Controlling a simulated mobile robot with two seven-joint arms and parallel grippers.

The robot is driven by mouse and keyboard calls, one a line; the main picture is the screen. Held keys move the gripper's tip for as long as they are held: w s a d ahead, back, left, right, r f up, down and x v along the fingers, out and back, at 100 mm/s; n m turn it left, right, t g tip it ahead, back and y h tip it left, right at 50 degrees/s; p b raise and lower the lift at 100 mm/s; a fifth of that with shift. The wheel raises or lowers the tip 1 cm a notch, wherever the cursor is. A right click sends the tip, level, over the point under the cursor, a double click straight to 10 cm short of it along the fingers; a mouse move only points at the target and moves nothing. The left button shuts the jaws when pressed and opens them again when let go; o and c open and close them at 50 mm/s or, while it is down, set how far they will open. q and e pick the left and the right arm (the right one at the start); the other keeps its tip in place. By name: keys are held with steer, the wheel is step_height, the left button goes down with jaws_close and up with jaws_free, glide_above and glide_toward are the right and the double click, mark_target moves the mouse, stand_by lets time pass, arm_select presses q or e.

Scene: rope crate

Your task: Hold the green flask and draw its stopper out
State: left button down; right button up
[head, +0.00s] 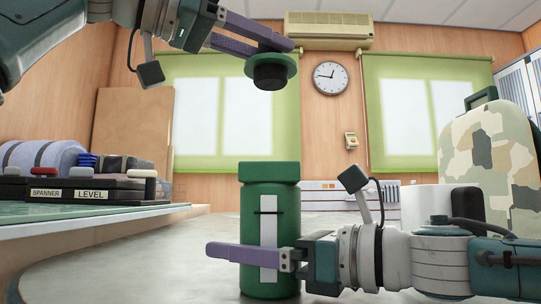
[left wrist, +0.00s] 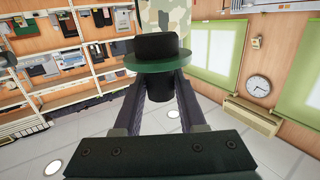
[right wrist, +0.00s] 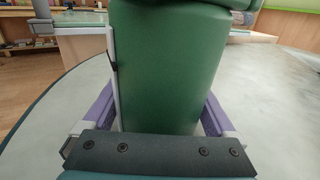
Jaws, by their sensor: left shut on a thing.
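The green flask (head: 252,205) stands upright on the round pale table, with a wider collar at its top and a white strip on its side. My right gripper (head: 238,253) reaches in low from the right and is shut on it; in the right wrist view, its fingers lie along both sides of the flask (right wrist: 165,70). The stopper, a green disc with a black plug (head: 269,77), is above the flask, clear of it. My left gripper (head: 268,46) is shut on the stopper's black grip; the disc (left wrist: 158,60) lies just past the fingertips. The flask's mouth is hidden.
The round table (head: 120,262) is mostly clear around the flask. At left, a bench holds labelled tool trays (head: 85,190) and a rolled blue-grey bundle (head: 45,155). A camouflage backpack (head: 490,160) and a white object (head: 425,205) stand behind my right arm.

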steer(key=shift+o, duration=0.6)
steer(key=shift+d, duration=0.1)
steer(key=v, duration=1.2)
